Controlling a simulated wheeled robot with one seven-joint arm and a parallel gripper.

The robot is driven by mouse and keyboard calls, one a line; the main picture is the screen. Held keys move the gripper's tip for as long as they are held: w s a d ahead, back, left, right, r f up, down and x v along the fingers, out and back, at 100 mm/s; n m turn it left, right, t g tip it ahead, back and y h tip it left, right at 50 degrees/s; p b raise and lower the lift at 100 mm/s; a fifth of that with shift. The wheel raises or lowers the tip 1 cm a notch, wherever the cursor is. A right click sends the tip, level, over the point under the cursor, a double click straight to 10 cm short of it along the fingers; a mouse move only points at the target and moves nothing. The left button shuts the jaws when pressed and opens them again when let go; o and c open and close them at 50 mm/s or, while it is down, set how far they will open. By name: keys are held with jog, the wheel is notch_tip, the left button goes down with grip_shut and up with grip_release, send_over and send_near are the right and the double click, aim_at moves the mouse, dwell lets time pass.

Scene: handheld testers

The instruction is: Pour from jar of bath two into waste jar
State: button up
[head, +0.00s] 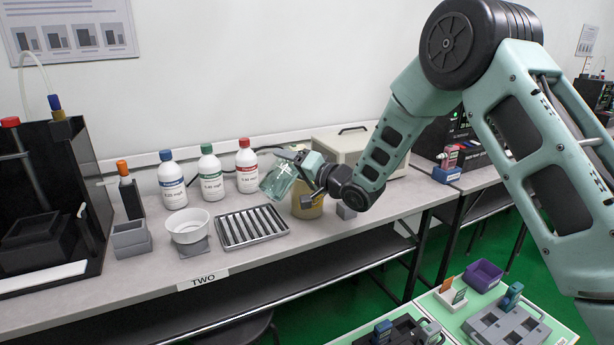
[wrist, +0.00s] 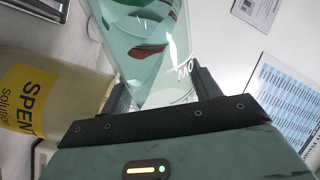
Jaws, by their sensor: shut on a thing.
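My gripper (head: 297,166) is shut on a clear glass jar of bath two (head: 277,181), which is strongly tilted. The waste jar (head: 307,208) stands on the bench, close to and partly hidden by the held jar and my gripper. In the wrist view the waste jar (wrist: 75,95) has a yellow "SPENT solution" label and shows left of the held jar. No falling stream is clearly visible.
A ribbed metal tray (head: 252,228), a white bowl (head: 188,226) and a grey holder (head: 130,239) stand left on the bench. Three capped bottles (head: 247,168) line the wall. A beige box (head: 350,147) stands behind my arm.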

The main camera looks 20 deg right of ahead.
jog(key=shift+d+f+m+p, duration=0.1)
jog(key=shift+m+p, duration=0.45)
jog(key=shift+m, duration=0.25)
dwell(1.4)
jog(key=shift+w+d+m+p, duration=0.15)
jog(key=shift+m+p, duration=0.6)
jog(key=shift+m, duration=0.05)
jog(key=shift+w+d+m+p, duration=0.1)
jog(key=shift+m+p, duration=0.65)
jog(key=shift+m, duration=0.05)
dwell(4.2)
